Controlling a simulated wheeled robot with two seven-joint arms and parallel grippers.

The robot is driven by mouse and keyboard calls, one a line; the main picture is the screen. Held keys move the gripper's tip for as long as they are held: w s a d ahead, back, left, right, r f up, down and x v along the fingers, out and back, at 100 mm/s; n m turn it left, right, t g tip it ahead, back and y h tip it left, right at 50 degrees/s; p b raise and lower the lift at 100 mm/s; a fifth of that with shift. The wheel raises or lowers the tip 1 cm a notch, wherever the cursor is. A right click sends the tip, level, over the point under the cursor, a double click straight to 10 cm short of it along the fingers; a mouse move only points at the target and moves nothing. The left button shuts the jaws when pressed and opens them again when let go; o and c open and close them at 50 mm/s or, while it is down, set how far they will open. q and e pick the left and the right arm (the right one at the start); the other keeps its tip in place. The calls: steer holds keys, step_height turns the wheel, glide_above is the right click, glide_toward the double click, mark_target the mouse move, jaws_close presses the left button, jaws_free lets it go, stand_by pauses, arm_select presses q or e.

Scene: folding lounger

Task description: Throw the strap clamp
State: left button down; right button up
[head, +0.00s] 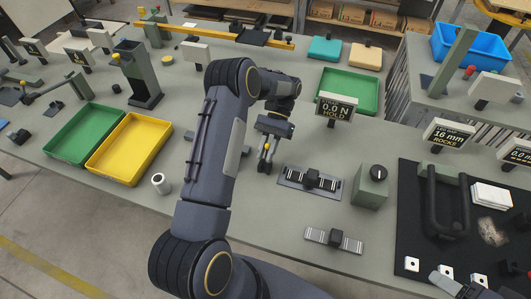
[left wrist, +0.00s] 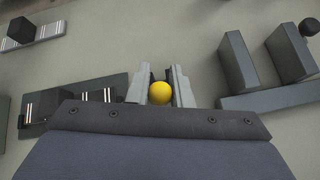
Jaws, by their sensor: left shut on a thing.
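My left gripper (head: 266,150) reaches down over the middle of the grey bench in the head view. It is shut on a small yellow ball knob (left wrist: 161,93), which sits between the two grey fingers in the left wrist view. What lies under the knob is hidden by the fingers and the ball, and I cannot make out a strap. A grey bracket with two upright blocks (left wrist: 262,98) stands just right of the fingers in the left wrist view. A grey part at the bottom right corner (head: 462,288) may belong to my right gripper; its jaws are not clear.
A striped slider plate (head: 296,179) lies right of my left gripper, with a second slider (head: 320,236) nearer the front. A grey dial box (head: 370,188) and a force display (head: 334,111) stand beyond. Green (head: 85,134) and yellow (head: 131,147) trays lie left.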

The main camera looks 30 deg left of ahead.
arm_select(q)
steer(key=shift+w+a+f+g, duration=0.1)
steer(key=shift+w+g, duration=0.2)
steer(key=shift+g, duration=0.2)
arm_select(e)
steer(key=shift+f, duration=0.2)
arm_select(q)
steer(key=c, duration=1.3)
jaws_free()
arm_select(e)
steer(key=shift+w, duration=0.1)
